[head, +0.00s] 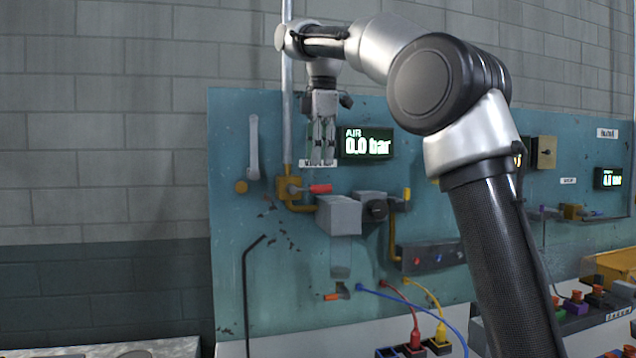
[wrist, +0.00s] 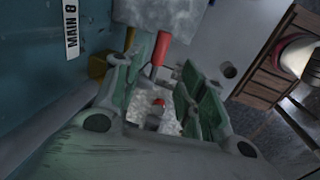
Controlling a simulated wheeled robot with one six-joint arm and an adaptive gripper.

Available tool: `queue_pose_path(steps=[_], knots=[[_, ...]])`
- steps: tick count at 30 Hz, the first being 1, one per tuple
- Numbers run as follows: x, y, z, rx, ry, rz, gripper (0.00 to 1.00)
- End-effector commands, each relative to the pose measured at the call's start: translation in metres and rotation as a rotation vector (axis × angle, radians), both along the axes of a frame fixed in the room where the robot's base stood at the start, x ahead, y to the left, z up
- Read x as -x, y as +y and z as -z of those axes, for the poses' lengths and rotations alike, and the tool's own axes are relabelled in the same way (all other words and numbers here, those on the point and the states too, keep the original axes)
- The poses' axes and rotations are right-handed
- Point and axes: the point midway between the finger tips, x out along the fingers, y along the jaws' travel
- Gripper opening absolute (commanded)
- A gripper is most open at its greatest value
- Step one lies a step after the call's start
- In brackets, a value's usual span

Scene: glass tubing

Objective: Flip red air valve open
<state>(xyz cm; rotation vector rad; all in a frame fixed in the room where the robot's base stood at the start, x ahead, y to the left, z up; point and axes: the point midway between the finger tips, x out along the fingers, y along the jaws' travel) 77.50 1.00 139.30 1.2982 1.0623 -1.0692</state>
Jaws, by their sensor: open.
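The red air valve handle (head: 320,189) sticks out to the right from a brass valve body (head: 287,190) on the teal panel, at the foot of a vertical pipe. It lies about horizontal in the head view. In the wrist view the red handle (wrist: 161,50) shows beyond the fingers, near the gap between them. My gripper (head: 322,160) points down above the handle in the head view, with its fingers apart and nothing between them. In the wrist view my gripper (wrist: 158,82) is open. The handle looks apart from the fingers. A display (head: 367,144) reads AIR 0.0 bar.
A grey box (head: 341,215) with a knob to its right sits below and right of the handle. A label (head: 318,163) is behind the fingertips. A grey lever (head: 254,148) is at left. Blue, red and yellow cables (head: 412,305) hang below.

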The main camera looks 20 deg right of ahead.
Motion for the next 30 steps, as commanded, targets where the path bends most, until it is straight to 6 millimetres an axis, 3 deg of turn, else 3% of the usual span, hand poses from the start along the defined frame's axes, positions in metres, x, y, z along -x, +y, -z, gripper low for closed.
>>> queue_pose_path(steps=[13, 24, 26, 30], knots=[[-0.013, 0.001, 0.063, 0.001, 0.001, -0.006, 0.41], [-0.015, 0.001, 0.073, 0.000, -0.002, -0.005, 0.41], [-0.015, 0.001, 0.073, 0.000, -0.002, -0.005, 0.33], [-0.015, 0.001, 0.073, 0.000, -0.002, -0.005, 0.08]])
